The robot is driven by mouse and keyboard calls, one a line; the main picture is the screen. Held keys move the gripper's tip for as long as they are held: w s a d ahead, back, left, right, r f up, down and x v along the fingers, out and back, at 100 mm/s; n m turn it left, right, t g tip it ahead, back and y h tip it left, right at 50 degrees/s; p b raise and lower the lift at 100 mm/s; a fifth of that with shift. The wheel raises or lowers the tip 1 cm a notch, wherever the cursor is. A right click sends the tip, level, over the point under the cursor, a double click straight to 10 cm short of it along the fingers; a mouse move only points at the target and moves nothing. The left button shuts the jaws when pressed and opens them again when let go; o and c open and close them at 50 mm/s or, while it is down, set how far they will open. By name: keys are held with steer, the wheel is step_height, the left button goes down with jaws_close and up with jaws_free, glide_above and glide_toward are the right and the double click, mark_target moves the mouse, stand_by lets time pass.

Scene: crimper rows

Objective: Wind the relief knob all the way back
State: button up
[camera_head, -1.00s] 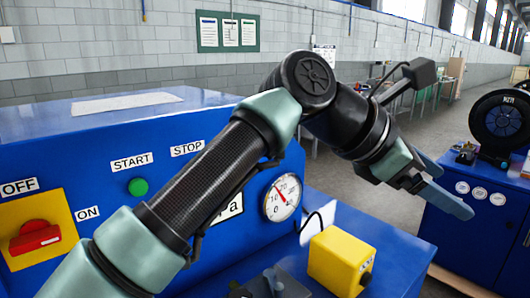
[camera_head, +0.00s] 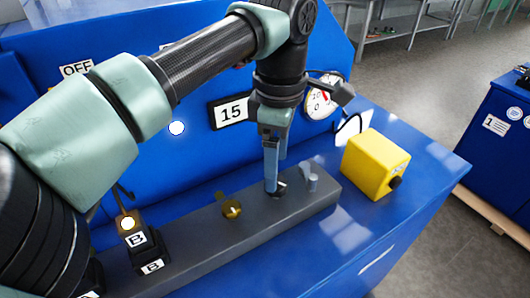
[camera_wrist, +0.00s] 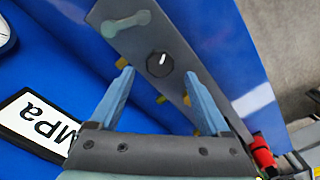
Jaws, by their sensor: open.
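A round black knob (camera_wrist: 159,65) with a white pointer line sits on the grey bar (camera_wrist: 177,38) in the wrist view. The line points roughly up in that view. My gripper (camera_wrist: 157,76) is open and empty, with one finger on each side of the knob, apparently apart from it. In the head view my gripper (camera_head: 271,188) points down over the right part of the grey bar (camera_head: 195,242), and the dark knob (camera_head: 280,188) shows partly behind its fingertips. I cannot tell the exact height of the fingertips above the bar.
A yellow box (camera_head: 375,163) is farther right. A pressure gauge (camera_head: 322,100) and a "15" sign (camera_head: 232,112) are on the blue panel behind.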

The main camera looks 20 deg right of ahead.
mark_target(282, 183)
steer(key=shift+f, duration=1.95)
jaws_close()
